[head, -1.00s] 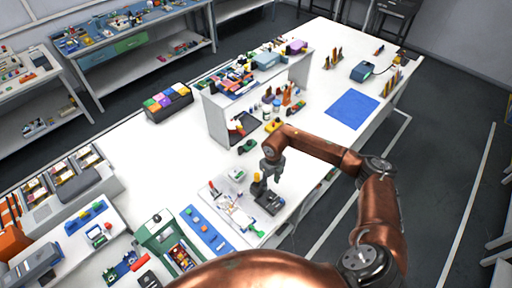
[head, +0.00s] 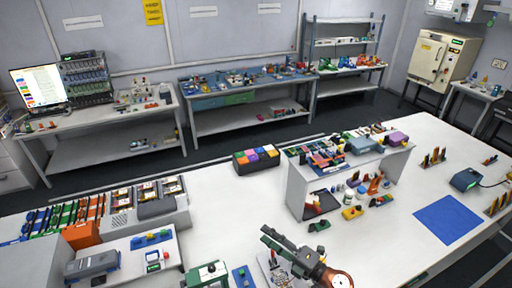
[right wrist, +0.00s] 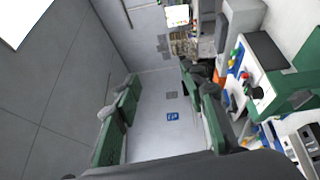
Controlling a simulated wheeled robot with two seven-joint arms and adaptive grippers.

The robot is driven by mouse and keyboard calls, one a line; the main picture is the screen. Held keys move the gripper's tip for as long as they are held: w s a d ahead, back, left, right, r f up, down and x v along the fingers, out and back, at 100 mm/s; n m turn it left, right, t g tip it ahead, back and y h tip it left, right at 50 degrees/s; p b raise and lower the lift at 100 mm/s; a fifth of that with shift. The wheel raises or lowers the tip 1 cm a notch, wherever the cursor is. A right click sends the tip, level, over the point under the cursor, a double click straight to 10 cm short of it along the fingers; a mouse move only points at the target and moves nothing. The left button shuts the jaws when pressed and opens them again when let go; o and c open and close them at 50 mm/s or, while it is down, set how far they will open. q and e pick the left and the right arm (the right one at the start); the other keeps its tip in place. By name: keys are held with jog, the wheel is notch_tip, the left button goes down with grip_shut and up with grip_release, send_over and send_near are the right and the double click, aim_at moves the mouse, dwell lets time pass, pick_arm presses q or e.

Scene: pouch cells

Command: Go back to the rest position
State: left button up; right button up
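My right gripper (head: 272,238) is in the lower middle of the head view, raised above the front part of the white table (head: 225,205). Its copper wrist comes in from the bottom edge. My left gripper is in neither view.
A white shelf stand (head: 297,192) with small parts stands on the table behind my right gripper. A box with coloured tops (head: 256,161) and a blue mat (head: 448,220) lie there too. Trays and devices crowd the left. Bare tabletop shows around the blue mat.

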jog(key=w+d+f+m+t+h, duration=0.15)
jog(key=d+m+t+h, duration=0.45)
jog(key=d+m+h, duration=1.05)
jog(key=s+d+f+m+g, duration=0.7)
jog(key=s+d+f+m, duration=0.2)
jog(key=s+d+f, duration=0.55)
jog(key=s+f+m+g+y, duration=0.1)
jog(key=s+f+m+g, duration=0.1)
jog(key=s+f+g, duration=0.45)
jog(key=s+f+m+g, duration=0.1)
jog(key=s+f, duration=0.3)
jog(key=s, duration=0.6)
notch_tip(320, 180, down, 37)
jog(key=s+a+b, duration=0.1)
jog(key=s+b, duration=0.1)
jog(key=b, duration=0.5)
jog(key=s+f+n+g+b, duration=0.1)
jog(key=s+f+b, duration=0.5)
jog(key=s+f, duration=1.3)
notch_tip(320, 180, down, 4)
jog(key=shift+s+a+f+g+y, duration=0.2)
jog(key=shift+s+f+g+y, duration=0.1)
jog(key=shift+g+y, duration=0.25)
